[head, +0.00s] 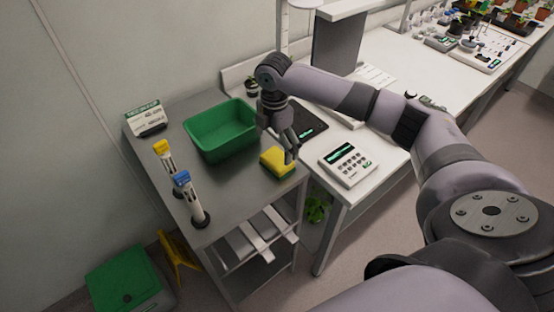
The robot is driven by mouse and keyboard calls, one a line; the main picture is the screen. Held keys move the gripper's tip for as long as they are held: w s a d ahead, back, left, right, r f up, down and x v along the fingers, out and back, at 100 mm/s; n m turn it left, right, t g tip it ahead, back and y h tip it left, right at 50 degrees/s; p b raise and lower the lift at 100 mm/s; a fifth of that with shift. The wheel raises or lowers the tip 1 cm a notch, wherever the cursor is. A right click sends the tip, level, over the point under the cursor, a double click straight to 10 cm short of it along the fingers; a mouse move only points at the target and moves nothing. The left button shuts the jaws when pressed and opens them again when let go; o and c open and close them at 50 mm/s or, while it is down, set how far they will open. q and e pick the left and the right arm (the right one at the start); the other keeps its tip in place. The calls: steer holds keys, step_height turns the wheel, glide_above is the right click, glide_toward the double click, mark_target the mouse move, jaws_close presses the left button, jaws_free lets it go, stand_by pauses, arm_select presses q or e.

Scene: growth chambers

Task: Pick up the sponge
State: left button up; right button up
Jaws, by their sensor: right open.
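A yellow sponge with a green layer (275,165) lies on the grey metal cart top (235,190), near its right edge. My right gripper (287,155) points down over the sponge, with its open fingers at the sponge's right end. One finger partly covers the sponge. I cannot tell whether the fingers touch it. My left gripper is not in view.
A green tub (222,131) stands behind the sponge. A white bench (372,140) with a keypad device (348,164) adjoins on the right.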

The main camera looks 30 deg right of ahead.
mark_target(277, 157)
steer(key=shift+s+f+p, duration=0.2)
steer(key=shift+f+p, duration=0.15)
steer(key=shift+f, duration=0.25)
steer(key=f, duration=0.1)
steer(key=f+p, duration=0.1)
steer(key=f, duration=0.1)
steer(key=shift+s+d+f, duration=0.2)
steer(key=shift+s+f, duration=0.05)
steer(key=shift+f, duration=0.45)
steer(key=shift+c, duration=0.2)
steer(key=c, duration=1)
steer(key=shift+r, duration=0.1)
step_height(277, 157, up, 20)
steer(key=b, duration=0.3)
